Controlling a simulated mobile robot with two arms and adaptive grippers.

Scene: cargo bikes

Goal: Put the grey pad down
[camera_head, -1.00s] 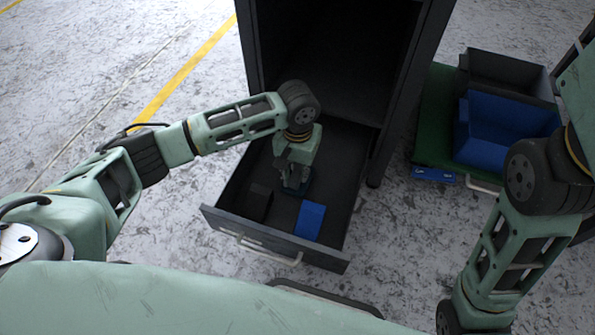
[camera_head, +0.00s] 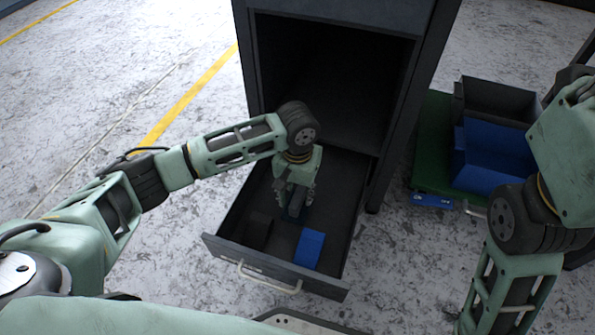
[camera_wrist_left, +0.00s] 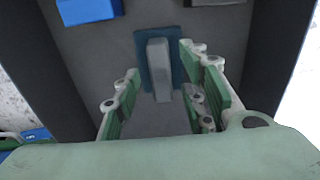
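The grey pad (camera_wrist_left: 159,68) is an upright grey piece on a dark blue plate (camera_wrist_left: 174,84); in the left wrist view it stands on the drawer floor. In the head view only its dark blue part (camera_head: 293,214) shows, under my left gripper (camera_head: 295,196). My left gripper, also in the left wrist view (camera_wrist_left: 160,92), is open. Its two green-padded fingers stand on either side of the pad, with visible gaps. The drawer (camera_head: 232,248) is pulled out of a dark cabinet. My right gripper is out of view; only my right arm shows.
A blue block (camera_head: 309,248) and a dark block (camera_head: 257,231) lie near the drawer's front, a bright blue one also in the wrist view (camera_wrist_left: 88,10). Right of the cabinet (camera_head: 405,100), a green platform (camera_head: 428,165) carries a blue bin (camera_head: 490,165) and a dark bin (camera_head: 497,98).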

